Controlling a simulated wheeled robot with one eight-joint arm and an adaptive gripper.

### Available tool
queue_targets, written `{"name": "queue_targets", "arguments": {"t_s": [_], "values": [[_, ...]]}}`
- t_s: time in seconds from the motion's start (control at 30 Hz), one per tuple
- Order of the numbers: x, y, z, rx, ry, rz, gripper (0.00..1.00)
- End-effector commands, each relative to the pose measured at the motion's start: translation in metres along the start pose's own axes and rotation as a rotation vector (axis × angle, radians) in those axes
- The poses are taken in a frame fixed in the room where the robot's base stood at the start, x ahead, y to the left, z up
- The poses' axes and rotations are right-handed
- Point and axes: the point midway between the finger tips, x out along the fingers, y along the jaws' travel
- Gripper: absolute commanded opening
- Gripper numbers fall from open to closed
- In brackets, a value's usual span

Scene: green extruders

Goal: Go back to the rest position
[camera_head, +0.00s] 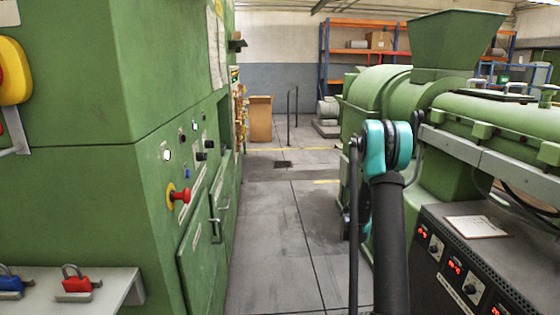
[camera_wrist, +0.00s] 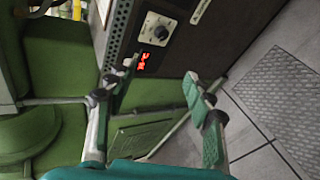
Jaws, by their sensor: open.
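My gripper (camera_wrist: 160,78) shows in the wrist view with its two fingers spread apart and nothing between them. Beyond the fingers is the dark control panel (camera_wrist: 165,15) of the right-hand machine, with a knob and a red lit display. I cannot see any contact between the fingers and the panel. In the head view my arm stands upright in front of the right-hand green extruder (camera_head: 480,115), its teal joint high. My gripper cannot be made out in the head view.
A green cabinet (camera_head: 60,190) with a red stop button (camera_head: 181,195) stands at left. A shelf (camera_head: 105,284) below holds red (camera_head: 77,284) and blue (camera_head: 10,283) padlocks. The grey floor aisle (camera_head: 275,240) is clear. Paper (camera_head: 476,227) lies on the right-hand control box.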

Motion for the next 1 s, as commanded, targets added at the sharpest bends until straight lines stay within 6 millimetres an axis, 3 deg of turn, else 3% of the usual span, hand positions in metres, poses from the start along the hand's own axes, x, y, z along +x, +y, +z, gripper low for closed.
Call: {"name": "queue_targets", "arguments": {"t_s": [0.23,0.47,0.77,1.0], "values": [[-0.072,-0.006,0.038,0.108,0.084,-0.17,0.53],[-0.137,-0.027,0.08,0.208,0.151,-0.335,0.53],[-0.217,-0.073,0.143,0.332,0.219,-0.558,0.53],[-0.274,-0.122,0.196,0.426,0.255,-0.744,0.53]]}}
